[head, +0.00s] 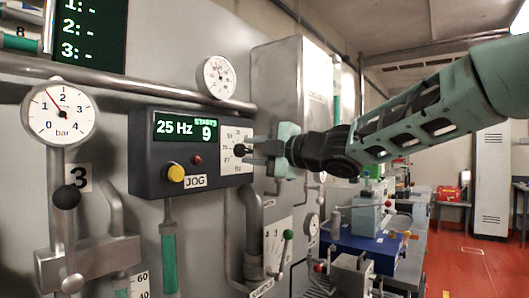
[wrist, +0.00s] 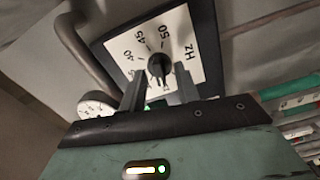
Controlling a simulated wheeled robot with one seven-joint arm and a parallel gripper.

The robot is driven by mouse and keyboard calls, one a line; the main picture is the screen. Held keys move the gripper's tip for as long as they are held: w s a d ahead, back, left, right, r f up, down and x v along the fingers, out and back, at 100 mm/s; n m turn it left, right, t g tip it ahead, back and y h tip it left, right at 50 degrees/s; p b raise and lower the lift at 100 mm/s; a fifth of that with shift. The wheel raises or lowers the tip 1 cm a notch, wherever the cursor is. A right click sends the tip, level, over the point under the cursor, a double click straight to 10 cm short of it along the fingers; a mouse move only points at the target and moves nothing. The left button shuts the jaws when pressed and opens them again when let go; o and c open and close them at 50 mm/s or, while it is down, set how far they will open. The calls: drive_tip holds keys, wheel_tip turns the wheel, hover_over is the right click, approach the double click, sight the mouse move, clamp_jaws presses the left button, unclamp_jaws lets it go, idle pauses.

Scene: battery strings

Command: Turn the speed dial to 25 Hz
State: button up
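The dark control box (head: 150,190) on the wall has a green display (head: 186,128) reading "25 Hz" and a small line above a 9. Its speed dial is a black knob (wrist: 158,66) on a white plate (wrist: 188,38) marked Hz, with 40, 45 and 50 legible in the wrist view. In the head view the plate (head: 230,137) is partly hidden by my gripper (head: 251,152). My gripper is open in front of the dial, with fingers apart on either side of the knob in the wrist view (wrist: 160,76). I cannot tell whether they touch it.
The box also carries a yellow button (head: 176,173), a red lamp (head: 196,160) and a JOG label. A pressure gauge (head: 60,112) and a black-knobbed lever (head: 66,197) are at left. A pipe (head: 250,215) runs below the dial. A blue bench unit (head: 362,246) stands to the right.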

drive_tip(key=b+v, duration=0.3)
drive_tip(key=v, duration=1.4)
drive_tip(key=shift+d+b, duration=0.2)
drive_tip(key=shift+b, duration=0.15)
drive_tip(key=shift+a+f, duration=0.1)
drive_tip(key=shift+f, duration=0.05)
drive_tip(key=s+a+f+m+g+h, duration=0.1)
drive_tip(key=s+f+m+h, duration=0.35)
drive_tip(key=f, duration=0.75)
drive_tip(key=s+a+f+m+g+h, duration=0.1)
drive_tip(key=f+m+h, duration=0.4)
drive_tip(key=f+m, duration=0.55)
drive_tip(key=s+d+f+m+g+h, duration=0.2)
drive_tip(key=s+f+g, duration=0.2)
drive_tip(key=s+f, duration=0.3)
drive_tip(key=s+d+f+m+g+h, duration=0.1)
drive_tip(key=s+f+g, duration=0.4)
drive_tip(key=s, duration=1.1)
wheel_tip(320, 180, down, 4)
drive_tip(key=shift+d+r+m+h, duration=0.2)
drive_tip(key=shift+d+m+h, duration=0.2)
drive_tip(key=shift+d+h, duration=0.15)
drive_tip(key=shift+a, duration=0.1)
